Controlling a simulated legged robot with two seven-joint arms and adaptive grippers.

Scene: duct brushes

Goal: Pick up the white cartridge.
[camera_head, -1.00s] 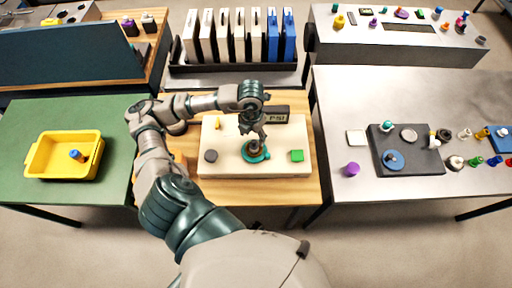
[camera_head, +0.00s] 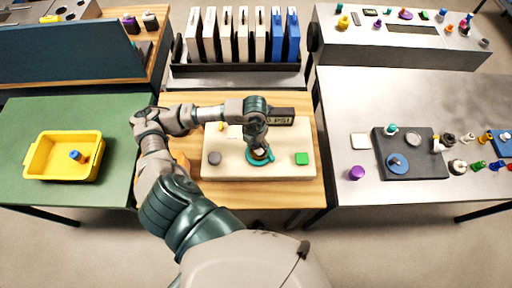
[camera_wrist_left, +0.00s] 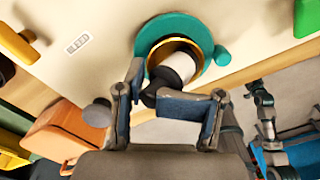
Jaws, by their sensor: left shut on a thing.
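The white cartridge (camera_wrist_left: 170,68) is a white cylinder with a dark top. In the left wrist view it sticks out of a gold-lined opening in a teal ring holder (camera_wrist_left: 217,57); whether its lower end is clear of the opening is hidden. My left gripper (camera_wrist_left: 170,95) is shut on the dark top end. In the head view my left gripper (camera_head: 257,139) is above the teal holder (camera_head: 262,162), and a little of the white body shows beneath it. The holder is on a cream board. My right gripper is not in view.
The cream board (camera_head: 235,173) also carries a grey knob (camera_head: 214,158), a green block (camera_head: 302,158) and a dark PSI display (camera_head: 283,117). A yellow bin (camera_head: 40,174) is on the green table at left. A dark plate (camera_head: 429,172) lies on the metal table at right.

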